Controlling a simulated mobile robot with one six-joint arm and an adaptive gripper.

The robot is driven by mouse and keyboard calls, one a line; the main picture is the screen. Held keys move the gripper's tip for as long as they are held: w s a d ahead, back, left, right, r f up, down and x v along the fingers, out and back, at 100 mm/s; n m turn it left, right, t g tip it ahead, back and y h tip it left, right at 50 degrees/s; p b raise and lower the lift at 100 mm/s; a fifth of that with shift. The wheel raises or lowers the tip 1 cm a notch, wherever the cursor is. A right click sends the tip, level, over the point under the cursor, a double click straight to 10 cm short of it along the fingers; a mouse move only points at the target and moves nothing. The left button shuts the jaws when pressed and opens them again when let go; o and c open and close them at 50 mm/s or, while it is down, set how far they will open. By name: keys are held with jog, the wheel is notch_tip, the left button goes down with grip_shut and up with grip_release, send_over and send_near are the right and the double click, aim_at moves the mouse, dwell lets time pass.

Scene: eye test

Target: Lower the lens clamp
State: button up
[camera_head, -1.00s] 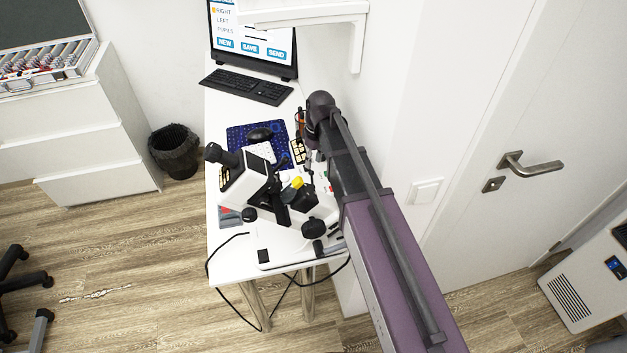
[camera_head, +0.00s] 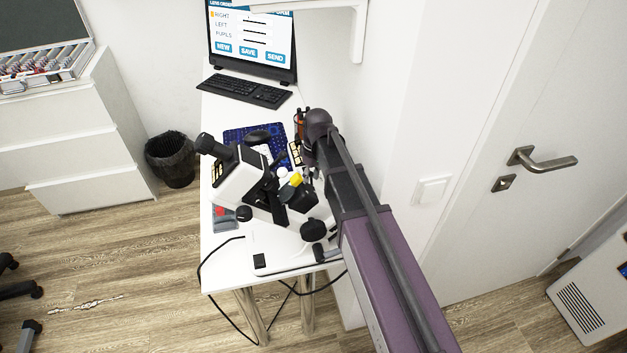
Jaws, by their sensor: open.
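A white and black lens-measuring device (camera_head: 241,182) stands tilted on the white desk, with its eyepiece towards the upper left and dark knobs at its sides. A small yellow part (camera_head: 296,179) and a white round part (camera_head: 283,173) show at its middle. I cannot tell for sure which small part is the lens clamp. My arm reaches up from the lower right, and its dark wrist is to the right of the device. My gripper (camera_head: 307,172) is open close to the device's right side, mostly hidden by the wrist and arm; its fingertips are unclear, and I cannot tell whether they touch anything.
A keyboard (camera_head: 243,89), monitor (camera_head: 252,38) and blue patterned mat (camera_head: 236,134) with a black mouse (camera_head: 258,137) are farther back on the desk (camera_head: 228,270). The wall and a door (camera_head: 520,90) bound the right. A black bin (camera_head: 170,160) stands left.

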jog(key=shift+f, duration=0.1)
grip_shut()
jog(key=shift+s, duration=0.1)
jog(key=shift+s+d+t+y, duration=0.15)
jog(key=shift+s+t+y, duration=0.25)
jog(key=shift+t, duration=0.6)
jog(key=shift+s+t, duration=0.1)
jog(key=shift+t, duration=0.3)
grip_release()
